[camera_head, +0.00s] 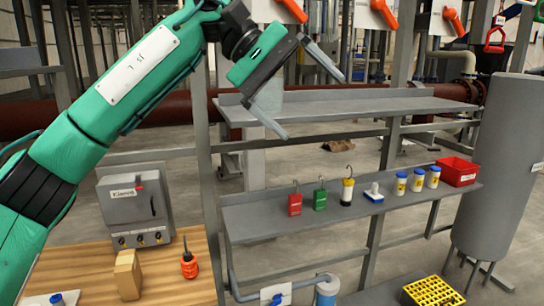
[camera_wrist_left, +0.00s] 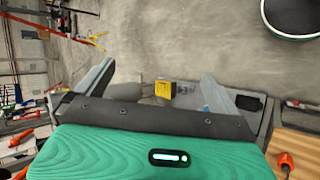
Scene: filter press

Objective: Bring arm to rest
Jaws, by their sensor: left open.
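My left arm (camera_head: 110,95) is green and reaches in from the left, raised in front of the shelves. My left gripper (camera_head: 305,98) is at its end, its two grey fingers spread wide with nothing between them. It hangs in front of the upper shelf (camera_head: 350,103), clear of the items on the lower shelf. In the left wrist view the open fingers (camera_wrist_left: 155,85) also show nothing held between them. My right gripper is not in view.
The lower shelf (camera_head: 262,222) carries red and green padlocks, several small bottles and a red bin (camera_head: 457,171). A wooden bench (camera_head: 85,275) with a grey control box (camera_head: 135,208) and an orange-black bottle (camera_head: 189,262) is at lower left. A grey cylinder (camera_head: 495,165) stands at right.

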